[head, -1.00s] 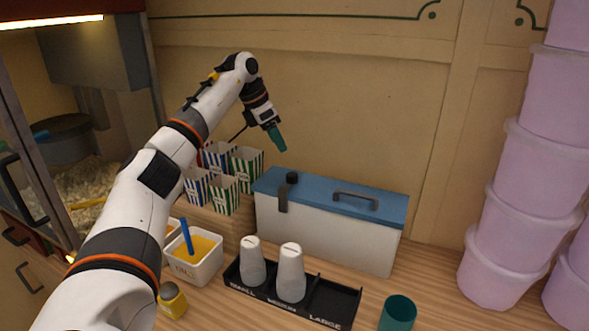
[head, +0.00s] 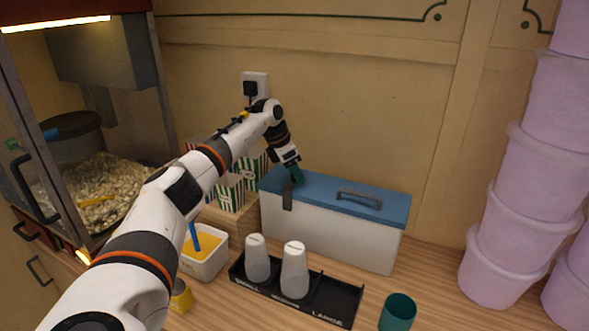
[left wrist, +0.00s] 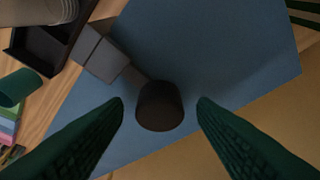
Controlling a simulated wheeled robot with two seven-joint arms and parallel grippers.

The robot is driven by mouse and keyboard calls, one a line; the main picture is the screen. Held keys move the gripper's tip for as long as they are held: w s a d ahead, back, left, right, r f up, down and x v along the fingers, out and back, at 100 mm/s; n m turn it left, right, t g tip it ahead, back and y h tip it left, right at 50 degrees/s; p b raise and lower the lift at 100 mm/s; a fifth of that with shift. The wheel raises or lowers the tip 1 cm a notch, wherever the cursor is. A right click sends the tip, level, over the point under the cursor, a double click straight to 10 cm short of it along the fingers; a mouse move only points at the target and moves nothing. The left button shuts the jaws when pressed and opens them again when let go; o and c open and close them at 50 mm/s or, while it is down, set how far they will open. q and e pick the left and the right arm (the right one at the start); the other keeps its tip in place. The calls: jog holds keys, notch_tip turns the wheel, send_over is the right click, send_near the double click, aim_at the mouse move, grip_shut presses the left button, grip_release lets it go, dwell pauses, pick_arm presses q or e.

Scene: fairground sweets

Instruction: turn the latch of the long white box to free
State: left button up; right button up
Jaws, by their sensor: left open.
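The long white box (head: 325,238) stands against the back wall with a blue lid (head: 330,192) that looks closed. Its latch (head: 287,197) is a dark grey strap over the front edge near the lid's left end. In the left wrist view the dark round latch knob (left wrist: 160,108) stands on the lid, with a grey latch bar (left wrist: 100,52) beyond it. My left gripper (head: 296,176) is at the knob, its green fingers hiding it in the head view. In the left wrist view the fingers are open on either side of the knob, with gaps. My right gripper is out of view.
A black cup tray (head: 330,299) with two white cups stands before the box; a teal cup (head: 397,314) is right of it. Striped popcorn boxes (head: 230,192) and a sauce tub (head: 205,262) are left. Pink tubs (head: 500,262) are stacked right. A dark handle (head: 359,200) sits on the lid.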

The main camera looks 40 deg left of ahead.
pick_arm(q)
jog(key=shift+c, duration=0.3)
jog(key=c, duration=0.9)
